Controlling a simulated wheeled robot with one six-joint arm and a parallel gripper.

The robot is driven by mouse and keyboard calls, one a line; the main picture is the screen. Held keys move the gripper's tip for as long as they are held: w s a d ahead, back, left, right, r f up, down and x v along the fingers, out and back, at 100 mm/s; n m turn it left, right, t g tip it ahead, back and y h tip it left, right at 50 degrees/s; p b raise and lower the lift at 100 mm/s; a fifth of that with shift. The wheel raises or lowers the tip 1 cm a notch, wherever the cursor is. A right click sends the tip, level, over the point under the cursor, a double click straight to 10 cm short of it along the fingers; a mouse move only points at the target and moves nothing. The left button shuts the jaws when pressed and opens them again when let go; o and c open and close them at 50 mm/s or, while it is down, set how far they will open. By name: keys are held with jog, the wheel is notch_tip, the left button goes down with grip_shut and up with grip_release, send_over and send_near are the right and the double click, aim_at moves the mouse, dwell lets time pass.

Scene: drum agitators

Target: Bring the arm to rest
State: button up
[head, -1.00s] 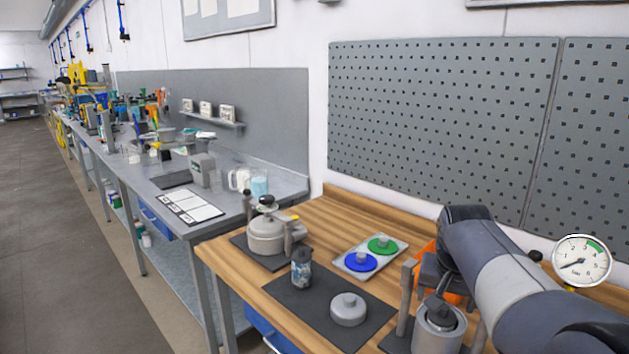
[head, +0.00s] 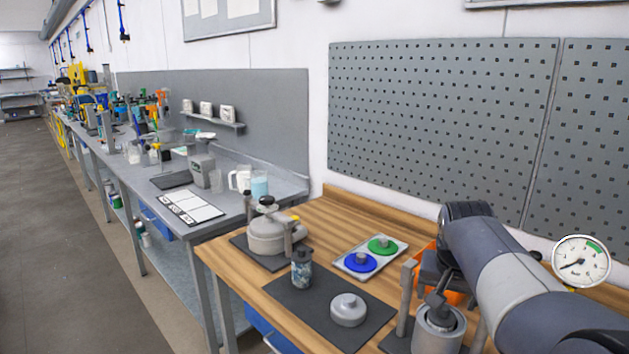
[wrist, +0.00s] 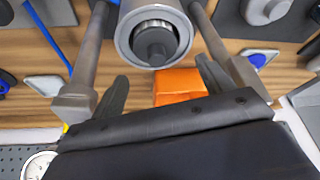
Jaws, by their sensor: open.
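My arm reaches in from the lower right of the head view, and my gripper (head: 437,282) hangs over the right part of the wooden bench (head: 335,222), behind a grey cylinder (head: 438,330) with a dark top. In the wrist view my gripper (wrist: 163,88) is open, its two dark fingers spread apart. Nothing is between the fingers in its hold. The grey cylinder (wrist: 155,35) and an orange block or bin (wrist: 178,84) show beyond them. How far the fingertips are from these I cannot tell.
A lidded pot (head: 266,236), a patterned canister (head: 301,268), a grey lid (head: 348,310) on a dark mat and a tray (head: 375,250) with blue and green discs stand on the bench. A pressure gauge (head: 581,262) is at right. Grey posts (wrist: 92,60) flank the cylinder.

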jog(key=shift+x, duration=1)
notch_tip(320, 180, up, 7)
jog(key=p, duration=0.4)
jog(key=shift+r+p, duration=0.15)
jog(key=shift+p, duration=0.25)
